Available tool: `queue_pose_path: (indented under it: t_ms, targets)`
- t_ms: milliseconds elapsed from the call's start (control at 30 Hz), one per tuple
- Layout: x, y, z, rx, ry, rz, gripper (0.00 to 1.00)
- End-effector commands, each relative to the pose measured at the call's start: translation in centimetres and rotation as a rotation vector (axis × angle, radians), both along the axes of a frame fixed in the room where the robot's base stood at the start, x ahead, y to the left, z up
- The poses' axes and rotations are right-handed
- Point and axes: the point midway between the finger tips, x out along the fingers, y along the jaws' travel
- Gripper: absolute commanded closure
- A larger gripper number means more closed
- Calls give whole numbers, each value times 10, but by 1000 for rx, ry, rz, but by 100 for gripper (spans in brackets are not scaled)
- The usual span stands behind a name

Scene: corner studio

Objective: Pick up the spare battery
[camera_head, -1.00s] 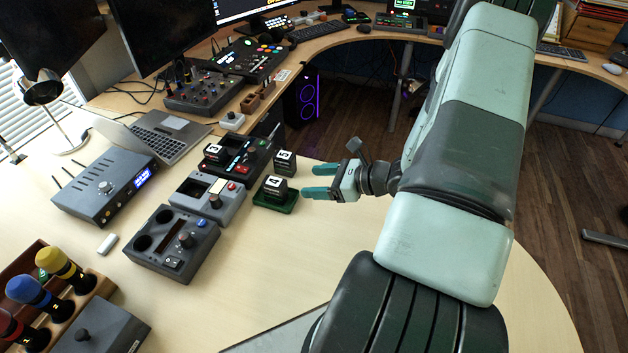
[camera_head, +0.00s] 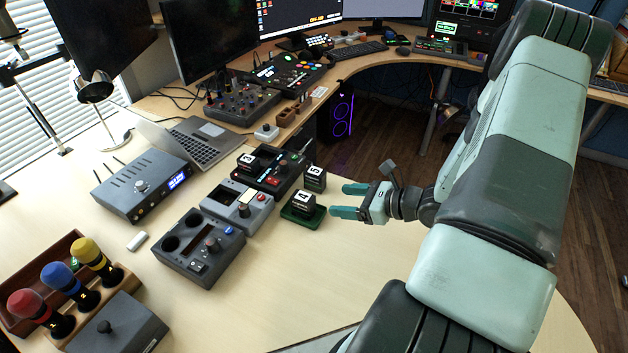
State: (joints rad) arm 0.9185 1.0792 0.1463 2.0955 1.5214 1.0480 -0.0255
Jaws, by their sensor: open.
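Several dark block batteries with white numbered tops stand on the desk. The one marked 4 (camera_head: 304,204) sits in a small green tray (camera_head: 288,216). The one marked 5 (camera_head: 315,180) stands just behind it, close to the dark charger unit. The one marked 3 (camera_head: 249,162) sits at the left end of that dark unit (camera_head: 272,174). Which is the spare I cannot tell from the picture. My gripper (camera_head: 348,200) is open and empty, to the right of batteries 4 and 5, its teal fingers pointing left towards them, apart from both.
A blue-display box (camera_head: 143,184) and a laptop (camera_head: 206,140) are farther left. The desk in front of the tray is clear.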

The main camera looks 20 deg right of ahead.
Motion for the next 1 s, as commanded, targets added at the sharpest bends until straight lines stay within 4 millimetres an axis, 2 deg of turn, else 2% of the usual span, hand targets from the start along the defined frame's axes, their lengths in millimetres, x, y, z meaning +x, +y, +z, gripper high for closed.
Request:
queue_pose_path:
  t_ms: [167, 300, 333, 567, 667, 767, 867, 1000]
  targets:
    - [0, 0, 0, 0, 0, 0, 30]
    - [0, 0, 0, 0, 0, 0, 8]
    - [0, 0, 0, 0, 0, 0, 6]
    - [0, 0, 0, 0, 0, 1, 6]
    - [1, 5, 8, -21, -11, 39, 6]
    - [3, 22, 31, -88, -43, 157, 6]
    - [1, 49, 66, -202, -98, 355, 6]
    - [-15, 90, 117, -403, -188, 676, 6]
